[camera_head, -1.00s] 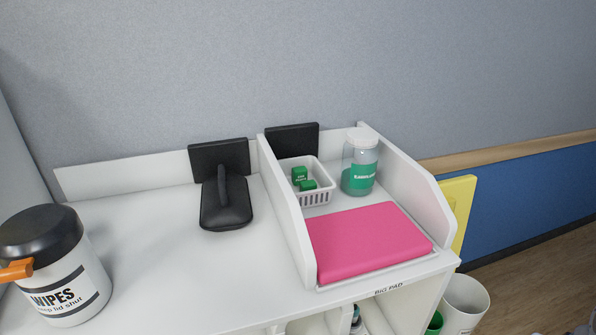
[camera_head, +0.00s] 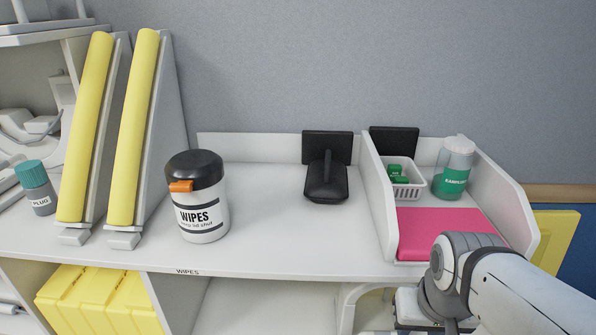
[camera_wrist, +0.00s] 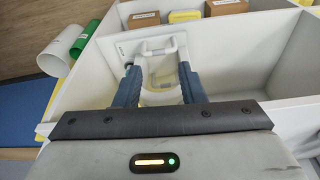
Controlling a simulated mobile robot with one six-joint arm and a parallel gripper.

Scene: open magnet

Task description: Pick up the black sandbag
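The black sandbag (camera_head: 326,184), a dark rounded bag with a raised strap handle, lies on the white counter in the head view. It sits in front of an upright black panel, left of the white divider. My gripper (camera_wrist: 160,78) shows in the wrist view with its two blue fingers spread apart. A pale frame-like item shows between and beyond the fingers; I cannot tell whether they touch it. The sandbag is not in the wrist view. In the head view my arm is at the lower right, and the gripper itself is out of sight.
A wipes tub (camera_head: 198,205) stands left of the sandbag, with yellow pads (camera_head: 137,130) farther left. Right of the divider are a white basket (camera_head: 402,184), a green-labelled jar (camera_head: 453,170) and a pink pad (camera_head: 440,226). The counter around the sandbag is clear.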

